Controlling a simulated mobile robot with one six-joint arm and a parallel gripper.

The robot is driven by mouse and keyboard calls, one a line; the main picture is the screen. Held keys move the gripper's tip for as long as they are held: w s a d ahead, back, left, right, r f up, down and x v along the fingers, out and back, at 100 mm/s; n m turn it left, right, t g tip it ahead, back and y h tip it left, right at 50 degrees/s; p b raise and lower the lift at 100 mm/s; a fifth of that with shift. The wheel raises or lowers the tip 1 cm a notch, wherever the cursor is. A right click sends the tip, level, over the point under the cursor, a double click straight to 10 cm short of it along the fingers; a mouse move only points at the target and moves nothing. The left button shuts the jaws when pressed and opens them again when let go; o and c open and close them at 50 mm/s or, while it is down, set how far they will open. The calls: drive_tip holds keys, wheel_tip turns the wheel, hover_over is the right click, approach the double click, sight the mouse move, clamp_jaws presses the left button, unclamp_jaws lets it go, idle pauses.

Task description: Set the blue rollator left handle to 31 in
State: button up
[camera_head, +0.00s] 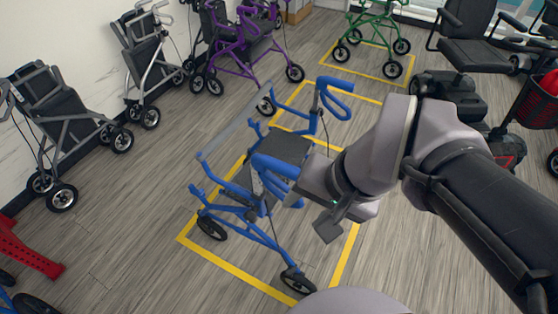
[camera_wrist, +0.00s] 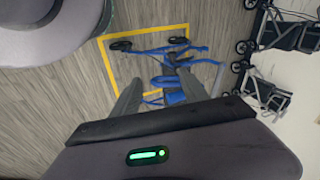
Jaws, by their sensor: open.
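The blue rollator (camera_head: 250,185) stands upright inside a yellow floor outline. Its near looped handle (camera_head: 272,165) is beside my gripper (camera_head: 298,192); its far looped handle (camera_head: 335,98) is farther back and clear of the arm. My gripper partly hides the near handle's post in the head view. In the wrist view my gripper (camera_wrist: 158,85) has its two grey fingers apart, with blue rollator parts (camera_wrist: 168,82) showing between and beyond them. I cannot tell whether a finger touches the handle. No height marking is readable.
A purple rollator (camera_head: 240,55) and grey rollators (camera_head: 65,110) stand along the left wall. A green rollator (camera_head: 375,35) stands at the back inside another outline. A dark mobility scooter (camera_head: 470,55) is behind my arm at right. A red frame (camera_head: 25,250) is at lower left.

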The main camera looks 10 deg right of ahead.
drive_tip(key=w+d+f+m+g+y+p, duration=0.1)
drive_tip(key=w+f+m+g+y+p, duration=0.2)
drive_tip(key=w+m+g+y, duration=0.15)
drive_tip(key=m+t+y+p, duration=0.65)
drive_tip(key=m+t, duration=0.55)
drive_tip(key=m, duration=0.5)
approach(282, 168)
drive_tip(key=b+x, duration=0.1)
drive_tip(key=x, duration=0.2)
drive_tip(key=b+x, duration=0.1)
drive_tip(key=x, duration=0.3)
drive_tip(key=f+b+x, duration=0.1)
drive_tip(key=b+x, duration=0.1)
drive_tip(key=x, duration=0.1)
drive_tip(key=shift+w+d+f, duration=0.1)
drive_tip(key=shift+w, duration=0.5)
clamp_jaws()
